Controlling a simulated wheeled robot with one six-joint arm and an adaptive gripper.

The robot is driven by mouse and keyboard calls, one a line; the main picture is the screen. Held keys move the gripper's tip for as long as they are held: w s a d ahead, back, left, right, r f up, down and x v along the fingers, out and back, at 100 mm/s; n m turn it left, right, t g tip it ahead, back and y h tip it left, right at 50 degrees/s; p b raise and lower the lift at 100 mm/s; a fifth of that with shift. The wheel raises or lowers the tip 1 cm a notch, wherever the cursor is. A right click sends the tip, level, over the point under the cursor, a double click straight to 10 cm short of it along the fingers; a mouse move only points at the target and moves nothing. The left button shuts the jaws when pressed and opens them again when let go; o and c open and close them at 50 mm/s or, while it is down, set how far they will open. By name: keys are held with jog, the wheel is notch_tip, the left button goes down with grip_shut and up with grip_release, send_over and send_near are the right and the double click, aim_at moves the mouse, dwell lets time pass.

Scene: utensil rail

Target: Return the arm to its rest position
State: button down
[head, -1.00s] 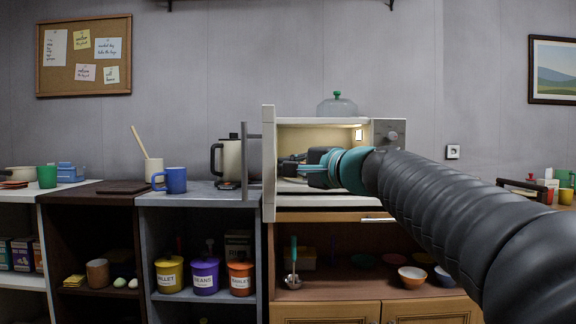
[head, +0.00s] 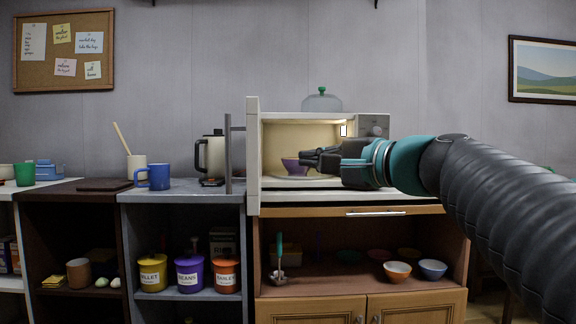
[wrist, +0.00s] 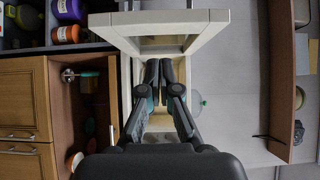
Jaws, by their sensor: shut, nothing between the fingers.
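My gripper (head: 308,158) is shut and empty. In the head view it is level with the lit opening of the white microwave (head: 253,160), its fingertips overlapping the interior in the picture. A purple bowl (head: 293,167) stands inside the microwave, left of my fingertips and partly hidden by them; I see no grip on it. In the wrist view my gripper (wrist: 153,66) points at the microwave, with its fingers together. The open microwave door (wrist: 160,24) shows beyond the fingertips there. My arm stretches in from the right of the head view.
The microwave's open door (head: 228,153) stands out on the left. A glass dome (head: 321,101) sits on top of the microwave. A kettle (head: 212,158) and a blue mug (head: 153,177) stand on the left counter. Bowls and a ladle (head: 279,258) occupy the shelf below.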

jog(key=s+d+f+n+g+h+p, duration=0.1)
jog(key=s+d+f+n+g+h, duration=0.15)
jog(key=f, duration=0.85)
jog(key=s+d+f+n+g+h+p, duration=0.1)
jog(key=s+d+f+g+h, duration=0.2)
jog(key=f, duration=0.8)
jog(key=s+d+f+n+g+h+p, duration=0.1)
jog(key=s+f+n+h+p, duration=0.2)
jog(key=s+f, duration=0.2)
jog(key=s+d+f+n+g+h+p, duration=0.1)
jog(key=s+f+n+g+h+p, duration=0.1)
jog(key=s, duration=0.8)
jog(key=shift+s+d+f+n+h+p, duration=0.4)
jog(key=shift+f+n+p, duration=0.35)
jog(key=shift+f+p, duration=0.6)
